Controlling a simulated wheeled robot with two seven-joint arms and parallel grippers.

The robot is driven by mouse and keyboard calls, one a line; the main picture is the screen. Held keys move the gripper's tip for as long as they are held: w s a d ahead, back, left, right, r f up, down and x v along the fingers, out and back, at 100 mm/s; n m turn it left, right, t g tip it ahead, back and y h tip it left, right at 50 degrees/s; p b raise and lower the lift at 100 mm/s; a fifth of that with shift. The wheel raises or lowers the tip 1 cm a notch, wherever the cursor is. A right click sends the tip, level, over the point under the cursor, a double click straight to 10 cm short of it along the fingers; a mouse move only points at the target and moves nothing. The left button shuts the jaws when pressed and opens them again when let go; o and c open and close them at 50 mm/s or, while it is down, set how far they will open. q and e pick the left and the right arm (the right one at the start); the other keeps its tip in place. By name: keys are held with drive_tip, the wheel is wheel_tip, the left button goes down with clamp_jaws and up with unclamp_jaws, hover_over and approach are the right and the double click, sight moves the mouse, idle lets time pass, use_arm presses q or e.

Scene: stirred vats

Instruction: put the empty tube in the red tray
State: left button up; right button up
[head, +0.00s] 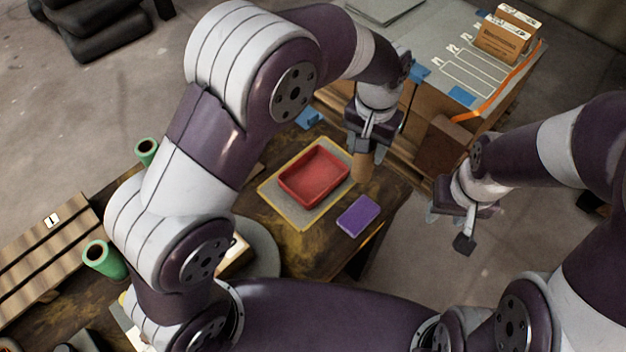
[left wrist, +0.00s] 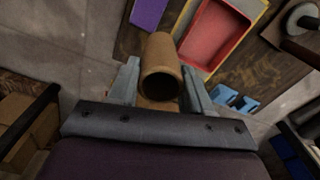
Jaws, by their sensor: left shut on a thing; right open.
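The empty tube is a brown cardboard cylinder (left wrist: 161,70). In the left wrist view its open, hollow end faces the camera. My left gripper (head: 366,148) is shut on the tube, with a finger on either side of it. In the head view the lower part of the tube (head: 363,172) shows below the fingers, just right of the tray. The red tray (head: 314,172) lies empty on a yellow-edged grey mat (head: 290,219); it also shows in the left wrist view (left wrist: 213,36). My right gripper (head: 452,228) is open and empty, over the floor at the right.
A purple block (head: 358,215) lies on the dark wooden table (head: 300,256) in front of the tray. Green tubes (head: 104,259) stand at the left. A grey-topped bench (head: 455,60) with small boxes (head: 503,38) stands at the back right.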

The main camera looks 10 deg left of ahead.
use_arm(q)
drive_tip(key=w+a+f, duration=0.4)
drive_tip(key=a+f, duration=0.7)
drive_tip(key=shift+n+p, duration=0.3)
drive_tip(key=shift+p, duration=0.1)
drive_tip(key=shift+a+f, duration=0.1)
drive_tip(key=o, duration=1)
drive_tip(key=shift+f, duration=0.1)
